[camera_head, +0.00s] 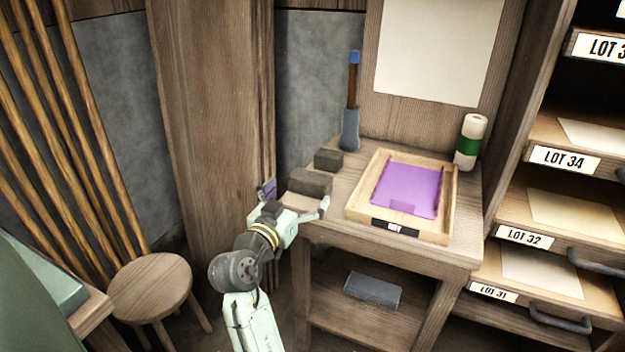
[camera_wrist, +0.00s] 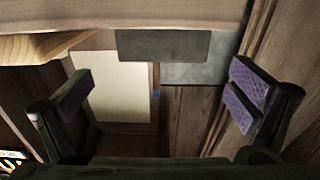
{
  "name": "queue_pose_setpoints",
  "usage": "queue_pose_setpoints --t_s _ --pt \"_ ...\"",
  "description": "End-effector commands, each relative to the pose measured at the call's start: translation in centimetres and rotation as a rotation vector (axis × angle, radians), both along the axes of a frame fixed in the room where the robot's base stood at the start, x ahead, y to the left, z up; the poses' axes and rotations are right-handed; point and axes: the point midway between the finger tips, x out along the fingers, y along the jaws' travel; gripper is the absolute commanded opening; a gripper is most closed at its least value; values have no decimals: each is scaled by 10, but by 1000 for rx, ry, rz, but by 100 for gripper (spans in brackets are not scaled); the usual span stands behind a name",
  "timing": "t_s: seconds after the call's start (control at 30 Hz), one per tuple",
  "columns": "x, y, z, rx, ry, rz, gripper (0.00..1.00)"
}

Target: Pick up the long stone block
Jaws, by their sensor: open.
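The long stone block (camera_head: 311,181) is dark grey and lies at the left front edge of the wooden table, in front of a smaller dark block (camera_head: 327,160). My gripper (camera_head: 296,199) is open at that edge, with one finger to the left of the block and the other to its front right. In the wrist view, which looks upside down, a dark face of the block (camera_wrist: 163,45) shows between my open fingers (camera_wrist: 160,94), nearer the top. The gripper appears empty; I cannot tell whether a finger touches the block.
A wooden tray (camera_head: 451,214) with a purple sheet (camera_head: 405,190) is right of the block. A blue-tipped tool (camera_head: 352,100) and a green-white roll (camera_head: 470,142) stand behind. A grey block (camera_head: 373,290) lies on the lower shelf. A stool (camera_head: 150,285) stands left.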

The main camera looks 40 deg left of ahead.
Motion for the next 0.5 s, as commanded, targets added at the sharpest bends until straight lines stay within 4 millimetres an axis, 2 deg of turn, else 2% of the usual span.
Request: queue_pose_setpoints --t_s 0.1,0.27,0.5 --pt "15 4 2 0 0 0 100" --pt "25 7 3 1 -1 2 100" --pt "59 17 4 1 0 2 100"
